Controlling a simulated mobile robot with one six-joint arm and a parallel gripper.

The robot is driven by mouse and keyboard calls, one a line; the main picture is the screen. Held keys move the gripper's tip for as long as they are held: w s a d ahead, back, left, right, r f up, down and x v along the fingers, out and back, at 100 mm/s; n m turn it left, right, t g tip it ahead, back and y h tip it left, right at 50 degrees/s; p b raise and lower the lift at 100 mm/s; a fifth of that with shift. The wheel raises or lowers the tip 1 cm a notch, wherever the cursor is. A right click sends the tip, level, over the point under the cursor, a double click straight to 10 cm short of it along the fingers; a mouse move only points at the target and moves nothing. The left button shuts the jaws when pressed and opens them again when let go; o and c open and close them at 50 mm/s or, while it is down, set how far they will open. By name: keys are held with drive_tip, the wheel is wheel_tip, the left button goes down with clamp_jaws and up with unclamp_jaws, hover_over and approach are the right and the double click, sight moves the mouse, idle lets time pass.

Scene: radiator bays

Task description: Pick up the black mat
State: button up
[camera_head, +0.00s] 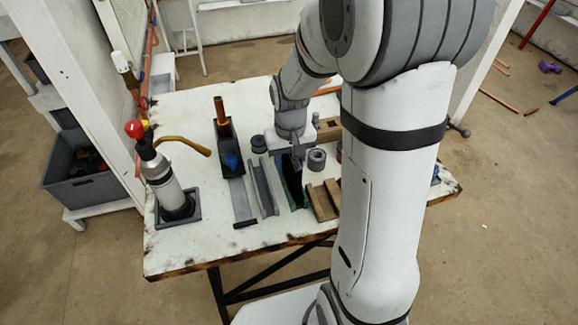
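A dark, almost black piece with a greenish face (292,194) lies on the white worktable, between a grey channel and some brown wooden strips. It is the likeliest black mat, but its upper part is hidden by my gripper. My gripper (297,163) points down over its far end. The fingers are small and dark against it, so I cannot tell whether they are open or touch it.
The grey channel (263,187) lies close on the left, and the wooden strips (323,201) on the right. A grey ring (317,159) stands near the gripper. A gas torch (165,180) stands in a tray at the left.

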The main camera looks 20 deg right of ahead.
drive_tip(key=shift+c, duration=0.4)
clamp_jaws()
drive_tip(key=shift+r, duration=0.15)
